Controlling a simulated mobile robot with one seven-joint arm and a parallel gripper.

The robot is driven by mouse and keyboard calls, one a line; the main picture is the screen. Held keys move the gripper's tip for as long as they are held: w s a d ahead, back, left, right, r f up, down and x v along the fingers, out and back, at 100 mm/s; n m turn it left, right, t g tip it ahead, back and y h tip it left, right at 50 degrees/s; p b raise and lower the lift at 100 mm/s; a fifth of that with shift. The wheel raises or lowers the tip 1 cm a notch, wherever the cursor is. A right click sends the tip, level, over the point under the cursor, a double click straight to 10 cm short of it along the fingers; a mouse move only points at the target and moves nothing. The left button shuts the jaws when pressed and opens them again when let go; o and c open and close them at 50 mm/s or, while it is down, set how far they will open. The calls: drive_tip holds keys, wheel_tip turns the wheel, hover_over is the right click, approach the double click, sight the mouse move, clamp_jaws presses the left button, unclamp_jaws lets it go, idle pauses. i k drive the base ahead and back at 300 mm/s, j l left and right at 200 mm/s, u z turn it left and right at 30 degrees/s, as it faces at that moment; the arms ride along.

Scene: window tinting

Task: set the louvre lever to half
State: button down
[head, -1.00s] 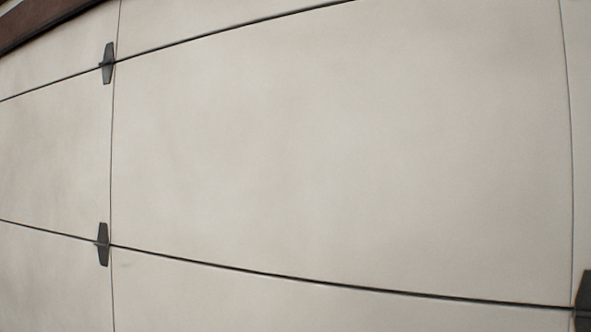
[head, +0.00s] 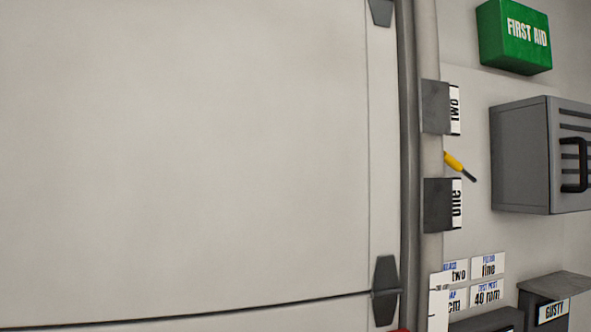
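A short yellow lever with a dark end (head: 458,166) sticks out to the right and downward between two grey boxes at the right of the head view. A grey cabinet with dark horizontal slots (head: 522,155) is on the wall further right, with a black handle (head: 574,165) on its slotted face. I cannot tell which of these is the louvre lever, and no half mark is readable. My gripper is not in view.
The grey boxes are labelled "two" (head: 437,107) and "one" (head: 440,205). A green first aid box (head: 513,36) hangs above. Small printed cards (head: 487,265) and a box marked "GUSTY" (head: 553,300) are lower right. A large pale panelled door (head: 190,150) fills the left.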

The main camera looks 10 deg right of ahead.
sight(458, 168)
drive_tip(key=z, duration=1.15)
